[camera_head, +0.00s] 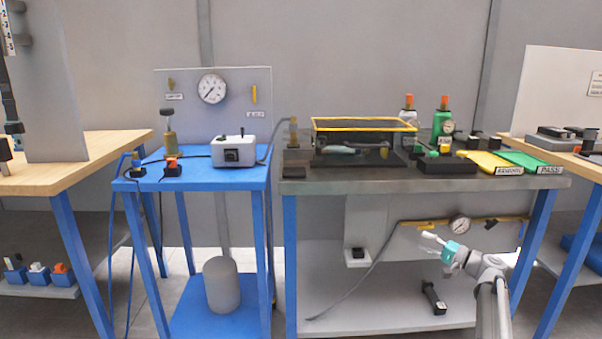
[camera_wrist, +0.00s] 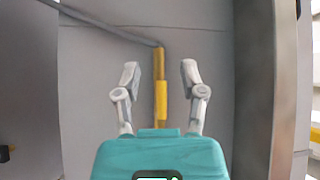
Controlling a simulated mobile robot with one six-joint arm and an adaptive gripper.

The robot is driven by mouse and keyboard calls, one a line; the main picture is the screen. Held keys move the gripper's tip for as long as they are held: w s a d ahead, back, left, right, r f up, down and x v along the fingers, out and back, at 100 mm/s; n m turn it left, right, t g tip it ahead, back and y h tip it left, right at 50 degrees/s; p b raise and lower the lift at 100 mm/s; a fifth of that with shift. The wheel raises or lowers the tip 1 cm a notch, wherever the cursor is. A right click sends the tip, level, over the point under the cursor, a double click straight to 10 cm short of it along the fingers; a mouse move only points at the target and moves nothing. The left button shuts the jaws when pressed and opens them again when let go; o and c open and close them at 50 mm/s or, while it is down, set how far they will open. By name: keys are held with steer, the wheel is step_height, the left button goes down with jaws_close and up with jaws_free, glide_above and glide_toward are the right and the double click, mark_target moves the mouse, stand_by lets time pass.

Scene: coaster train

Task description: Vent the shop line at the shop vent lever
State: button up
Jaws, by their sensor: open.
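A yellow lever (camera_head: 418,223) sits on the grey panel below the grey bench, left of a round gauge (camera_head: 460,225). I cannot read a label there, so I cannot confirm it is the shop vent lever. My gripper (camera_head: 428,241) is close in front of this panel, just below that lever. In the wrist view a yellow handle (camera_wrist: 161,98) stands between the two fingers of my gripper (camera_wrist: 160,75). The fingers are open, with a gap on both sides of the handle. The handle's lower end is hidden behind the teal gripper body.
Another yellow lever (camera_head: 254,94) hangs on the gauge board above the blue table. The grey bench top (camera_head: 300,184) lies above my gripper, with a blue leg (camera_head: 537,240) to the right. A dark cylindrical object (camera_head: 433,298) lies on the lower shelf (camera_head: 345,285).

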steer(key=s+a+f+n+g+h+p, duration=0.1)
steer(key=s+a+f+g, duration=0.2)
steer(key=a, duration=0.3)
steer(key=s+a+f+n+g+h, duration=0.2)
steer(key=s+a+f, duration=0.1)
steer(key=a+f, duration=0.15)
steer(key=s+a+f+n+g+h+p, duration=0.1)
steer(key=s+a+f+g, duration=0.2)
steer(key=a, duration=0.4)
steer(key=s+a+f+n+g+h+p, duration=0.1)
steer(key=s+a+f+g+h+p, duration=0.1)
steer(key=s+h, duration=0.45)
steer(key=s+a+f+n+g+h+p, duration=0.1)
steer(key=s+a+f+n+g+h, duration=0.2)
steer(key=s, duration=0.7)
step_height(320, 180, up, 38)
steer(key=d+m+p, duration=0.1)
steer(key=p, duration=3.6)
steer(key=shift+w+d+h+p, duration=0.15)
steer(key=shift+d+h+p, duration=0.15)
steer(key=shift+h, duration=0.05)
steer(key=shift+a, duration=0.1)
